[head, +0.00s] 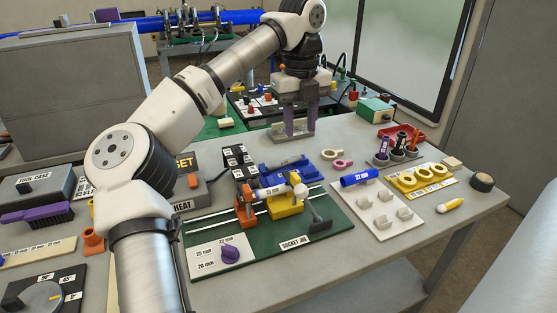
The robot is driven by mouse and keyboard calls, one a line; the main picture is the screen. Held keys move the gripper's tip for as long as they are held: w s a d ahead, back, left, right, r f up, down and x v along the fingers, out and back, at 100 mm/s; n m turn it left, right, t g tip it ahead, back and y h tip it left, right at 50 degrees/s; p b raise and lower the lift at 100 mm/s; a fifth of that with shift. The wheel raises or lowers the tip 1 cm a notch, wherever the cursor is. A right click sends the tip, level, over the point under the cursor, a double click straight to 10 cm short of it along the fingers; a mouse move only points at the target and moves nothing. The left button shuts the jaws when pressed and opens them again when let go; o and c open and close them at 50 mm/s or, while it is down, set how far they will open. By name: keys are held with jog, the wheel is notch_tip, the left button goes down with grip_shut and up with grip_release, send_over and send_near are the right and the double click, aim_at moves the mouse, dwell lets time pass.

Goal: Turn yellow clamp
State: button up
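The yellow clamp (285,207) stands on the green SOCKET JIG board (270,246) in the middle of the table. An orange clamp (244,212) stands to its left, and a grey T-shaped handle (319,221) is just to its right. A short pale pipe piece lies across the tops of the clamps and partly covers them. My gripper (299,132) points down behind the jig, well apart from the yellow clamp. Its two fingers are spread, with nothing visible held between them.
A blue holder (283,174) sits between my gripper and the jig. A purple knob (230,254) is at the jig's front left. To the right are a blue 32 mm pipe (361,179), a white peg board (391,219) and a yellow ring tray (419,181). My arm hides the table's left-middle part.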

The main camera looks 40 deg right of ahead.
aim_at(296, 176)
jog(key=f, duration=0.4)
jog(key=f+p, duration=0.1)
jog(key=f, duration=0.4)
jog(key=f+p, duration=0.1)
jog(key=f, duration=0.3)
jog(key=shift+w+a+f, duration=0.1)
jog(key=shift+w+f, duration=0.2)
jog(key=shift+f, duration=0.05)
jog(key=shift+c, duration=0.2)
grip_shut()
